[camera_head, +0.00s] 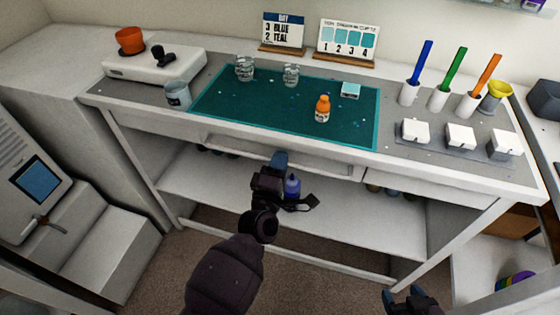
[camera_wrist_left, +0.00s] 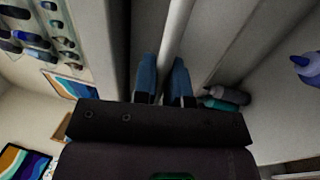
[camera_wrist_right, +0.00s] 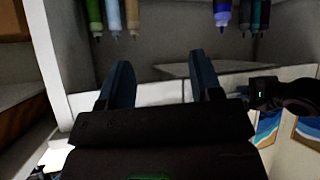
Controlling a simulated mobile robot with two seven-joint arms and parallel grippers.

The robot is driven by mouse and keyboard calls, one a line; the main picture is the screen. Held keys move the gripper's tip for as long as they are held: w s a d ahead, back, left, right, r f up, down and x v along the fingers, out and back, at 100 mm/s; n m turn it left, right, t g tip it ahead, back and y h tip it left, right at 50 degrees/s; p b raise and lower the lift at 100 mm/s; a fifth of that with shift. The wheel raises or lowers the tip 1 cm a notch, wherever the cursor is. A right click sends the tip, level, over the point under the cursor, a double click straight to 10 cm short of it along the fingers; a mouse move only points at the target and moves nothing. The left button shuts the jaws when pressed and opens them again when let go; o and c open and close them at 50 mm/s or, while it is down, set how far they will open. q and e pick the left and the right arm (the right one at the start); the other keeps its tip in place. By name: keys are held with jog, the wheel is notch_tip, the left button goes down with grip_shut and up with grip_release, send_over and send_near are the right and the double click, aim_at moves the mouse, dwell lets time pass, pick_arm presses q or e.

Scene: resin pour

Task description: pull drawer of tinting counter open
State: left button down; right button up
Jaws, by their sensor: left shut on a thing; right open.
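The tinting counter (camera_head: 140,108) is a long white bench with a grey top. The front of its wide white drawer (camera_head: 325,165) is below the teal mat. My left gripper (camera_head: 279,160) is at the middle of the drawer front. In the left wrist view its blue fingers (camera_wrist_left: 164,80) are on either side of a pale bar, the drawer handle (camera_wrist_left: 177,25), and are shut on it. My right gripper (camera_head: 409,296) is low in front of the counter, apart from it; its fingers stand open and empty in the right wrist view (camera_wrist_right: 164,82). The drawer's inside is hard to make out.
On the top are a teal mat (camera_head: 235,112), glass cups, an orange bottle (camera_head: 322,108), a scale (camera_head: 150,70), colored tubes and white boxes. A lower shelf (camera_head: 200,177) holds a purple bottle (camera_head: 292,186) close to my left gripper. Floor in front is free.

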pick_arm(q)
jog(key=r+p+v, duration=0.2)
jog(key=v, duration=0.9)
jog(key=r+p+v, duration=0.2)
jog(key=v, duration=0.8)
jog(key=shift+s+a, duration=0.3)
jog(key=shift+s, duration=0.4)
jog(key=c, duration=1.2)
grip_release()
jog(key=shift+s, duration=0.1)
